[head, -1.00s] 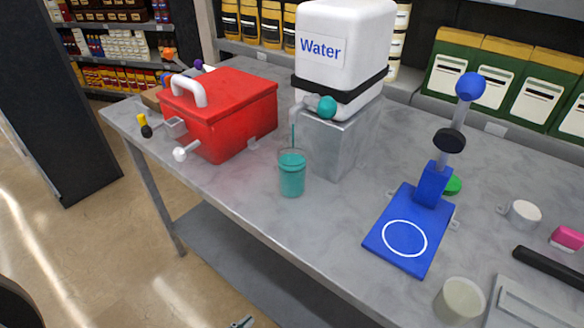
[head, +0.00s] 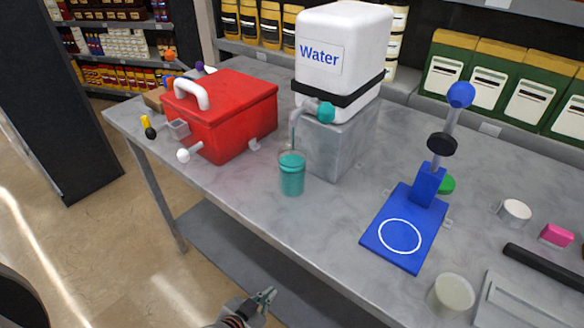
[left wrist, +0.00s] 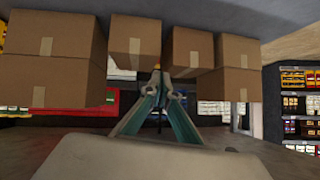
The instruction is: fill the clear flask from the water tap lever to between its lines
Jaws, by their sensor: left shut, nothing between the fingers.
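The clear flask (head: 292,178) stands upright on the grey table, under the spout of the white water tank (head: 343,50). Teal liquid fills most of it; its lines are too small to read. The tap lever (head: 326,112) has a teal knob and sits at the tank's lower front. A thin teal streak shows between spout and flask; I cannot tell if it is still flowing. My left gripper (head: 266,296) is shut and empty, low in front of the table, well apart from flask and lever. It also shows in the left wrist view (left wrist: 159,78). My right gripper is out of view.
A red box (head: 225,115) with a white handle stands left of the tank. A blue stand (head: 405,230), a pale cup (head: 451,295), a white cap (head: 514,212) and a pink block (head: 556,235) are on the right. Stacked cartons (left wrist: 50,60) fill the wrist view's upper part.

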